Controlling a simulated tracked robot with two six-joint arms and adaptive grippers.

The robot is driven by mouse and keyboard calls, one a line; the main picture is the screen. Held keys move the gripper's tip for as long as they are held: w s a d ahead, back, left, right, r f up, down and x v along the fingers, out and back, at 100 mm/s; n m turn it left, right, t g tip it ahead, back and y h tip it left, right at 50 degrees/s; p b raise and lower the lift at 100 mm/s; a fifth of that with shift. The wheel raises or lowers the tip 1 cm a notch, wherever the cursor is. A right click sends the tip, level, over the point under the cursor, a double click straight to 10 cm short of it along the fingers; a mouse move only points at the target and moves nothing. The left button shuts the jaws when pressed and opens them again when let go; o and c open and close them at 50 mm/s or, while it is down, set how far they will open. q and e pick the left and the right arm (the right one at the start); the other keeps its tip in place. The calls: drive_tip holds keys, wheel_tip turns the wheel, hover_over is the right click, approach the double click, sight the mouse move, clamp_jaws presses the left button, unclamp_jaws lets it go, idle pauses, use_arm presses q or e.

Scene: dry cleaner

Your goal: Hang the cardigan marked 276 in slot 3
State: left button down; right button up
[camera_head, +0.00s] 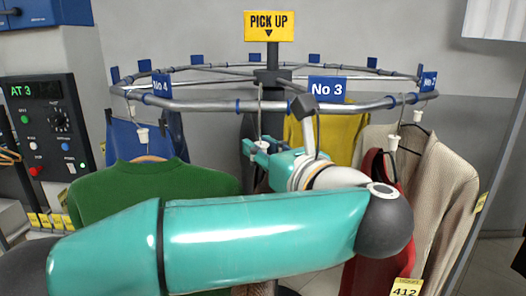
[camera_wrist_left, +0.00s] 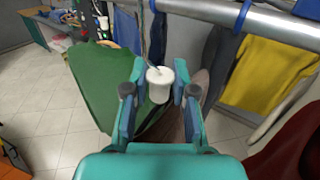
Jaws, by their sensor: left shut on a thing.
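My left gripper (camera_head: 258,148) is at the carousel rail, just left of the blue No 3 sign (camera_head: 327,89). In the left wrist view its fingers (camera_wrist_left: 158,92) are shut on the white grip of a hanger (camera_wrist_left: 160,86). The hanger's thin hook (camera_head: 261,98) rises to the rail in the head view; whether it rests on the rail is unclear. A brownish garment (camera_wrist_left: 190,108) shows below the grip, mostly hidden by my gripper and arm. No number 276 is readable. My right gripper is out of view.
A green sweater (camera_head: 150,190) hangs left, near the No 4 sign (camera_head: 161,86). A red garment (camera_head: 375,255) with tag 412 (camera_head: 405,288) and a beige knit garment (camera_head: 445,190) hang right. A yellow garment (camera_head: 345,135) hangs behind. The rail (camera_head: 205,105) runs close above my gripper.

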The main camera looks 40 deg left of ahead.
use_arm(q)
drive_tip(key=shift+w, duration=0.1)
idle(0.3)
drive_tip(key=shift+w+a+r, duration=0.1)
drive_tip(key=shift+w+a, duration=0.4)
drive_tip(key=shift+w, duration=0.3)
drive_tip(key=shift+w+a+f, duration=0.1)
drive_tip(key=shift+w+a, duration=0.45)
drive_tip(key=shift+w, duration=0.3)
drive_tip(key=shift+w+a+r, duration=0.1)
drive_tip(key=shift+w+a, duration=0.4)
drive_tip(key=shift+w, duration=0.3)
drive_tip(key=shift+f+b, duration=1.6)
drive_tip(key=shift+b, duration=0.65)
drive_tip(key=shift+f+b, duration=0.2)
drive_tip(key=shift+b, duration=0.45)
drive_tip(key=c, duration=0.9)
unclamp_jaws()
